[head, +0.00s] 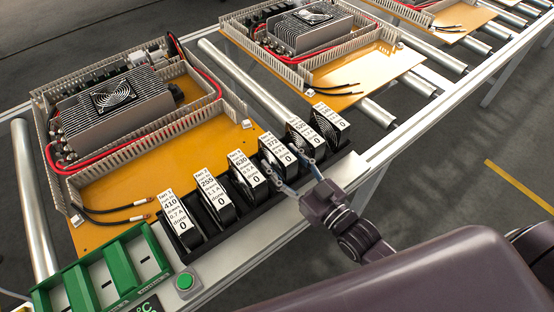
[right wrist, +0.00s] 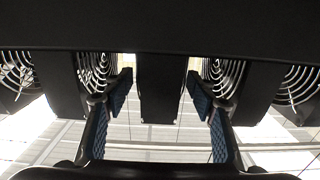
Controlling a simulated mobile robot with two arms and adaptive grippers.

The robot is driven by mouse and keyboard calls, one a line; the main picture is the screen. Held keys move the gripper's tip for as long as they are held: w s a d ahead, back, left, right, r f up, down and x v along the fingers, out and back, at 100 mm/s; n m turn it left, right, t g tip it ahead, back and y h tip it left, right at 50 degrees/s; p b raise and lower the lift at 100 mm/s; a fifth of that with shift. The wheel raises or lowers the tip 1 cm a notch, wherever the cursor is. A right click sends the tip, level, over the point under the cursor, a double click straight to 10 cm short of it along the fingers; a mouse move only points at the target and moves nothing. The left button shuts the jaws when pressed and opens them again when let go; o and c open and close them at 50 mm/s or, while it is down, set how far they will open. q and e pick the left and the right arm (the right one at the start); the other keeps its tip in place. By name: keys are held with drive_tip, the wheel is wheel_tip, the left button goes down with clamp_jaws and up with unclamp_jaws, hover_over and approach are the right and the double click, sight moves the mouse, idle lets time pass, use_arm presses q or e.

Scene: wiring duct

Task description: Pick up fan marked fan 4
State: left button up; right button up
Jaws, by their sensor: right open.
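Several black fans with white labels stand upright in a row in a black rack (head: 215,240) in the head view. The fourth fan from the near left (head: 274,150) has a label that seems to read 372; its name line is too small to read surely. My right gripper (head: 292,171) is open at the front of this fan, one finger toward each side. In the right wrist view, a black fan (right wrist: 161,90) stands edge-on between the two blue-padded fingers (right wrist: 161,108), with gaps on both sides. My left gripper is not in view.
Neighbouring fans stand close on both sides, including the third (head: 243,172) and fifth (head: 300,134). A green tray (head: 100,272) and green button (head: 184,281) are at the near left. An orange panel (head: 140,180) with a power unit lies behind the rack on the roller conveyor.

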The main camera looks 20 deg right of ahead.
drive_tip(key=shift+x, duration=1.2)
drive_tip(key=shift+c, duration=0.4)
drive_tip(key=c, duration=1.2)
clamp_jaws()
drive_tip(key=shift+r, duration=0.15)
